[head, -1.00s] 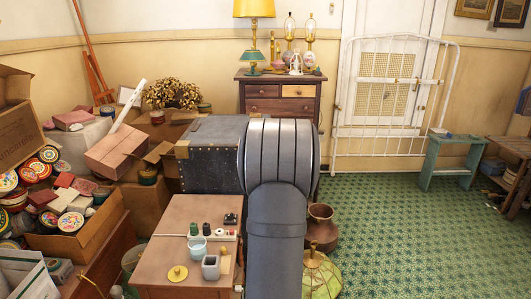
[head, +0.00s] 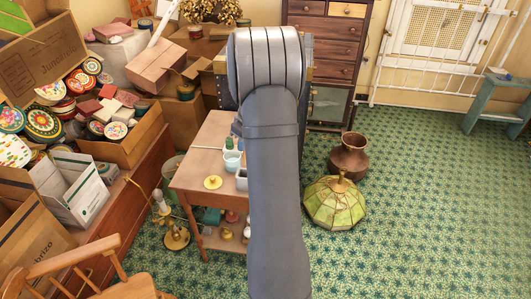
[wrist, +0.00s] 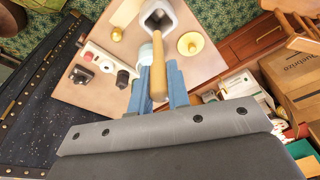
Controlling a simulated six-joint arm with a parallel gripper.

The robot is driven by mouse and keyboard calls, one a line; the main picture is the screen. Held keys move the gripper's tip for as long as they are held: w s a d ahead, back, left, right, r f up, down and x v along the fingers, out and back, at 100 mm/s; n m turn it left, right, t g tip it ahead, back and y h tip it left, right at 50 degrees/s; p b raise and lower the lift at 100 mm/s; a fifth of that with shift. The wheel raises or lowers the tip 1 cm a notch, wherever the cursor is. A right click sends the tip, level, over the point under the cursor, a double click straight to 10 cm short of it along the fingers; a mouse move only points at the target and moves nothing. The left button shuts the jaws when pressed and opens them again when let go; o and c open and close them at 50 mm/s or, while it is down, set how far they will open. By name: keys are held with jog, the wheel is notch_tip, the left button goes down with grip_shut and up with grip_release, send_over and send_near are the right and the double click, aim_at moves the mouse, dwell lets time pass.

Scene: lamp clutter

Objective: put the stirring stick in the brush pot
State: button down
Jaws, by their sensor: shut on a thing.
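The stirring stick (wrist: 158,82) is a light wooden rod, held between the two blue fingers of my gripper (wrist: 159,68) in the wrist view. Its far end overlaps the near rim of the brush pot in the picture; I cannot tell whether it is inside, touching or above. The brush pot (wrist: 170,16) is a square grey-white pot with a dark inside, standing on the wooden table. In the head view the brush pot (head: 241,181) is partly hidden by my arm, and my gripper and the stick are hidden.
A light blue cup (head: 232,160) stands close beside the pot. A yellow lidded disc (head: 213,182) lies nearby on the wooden table (head: 194,165). A power strip with plugs (wrist: 105,63) and a dark trunk (wrist: 45,110) are on the other side in the wrist view.

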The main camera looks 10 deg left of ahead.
jog(key=shift+a+r+n+h, duration=0.3)
jog(key=shift+a+r+n, duration=0.3)
jog(key=shift+a+r, duration=0.05)
jog(key=shift+f, duration=0.1)
notch_tip(320, 180, down, 10)
jog(key=shift+r, duration=0.2)
dwell(0.4)
jog(key=shift+f, duration=0.1)
jog(key=shift+f, duration=1.35)
jog(key=c, duration=1.4)
grip_release()
jog(key=shift+o, duration=0.2)
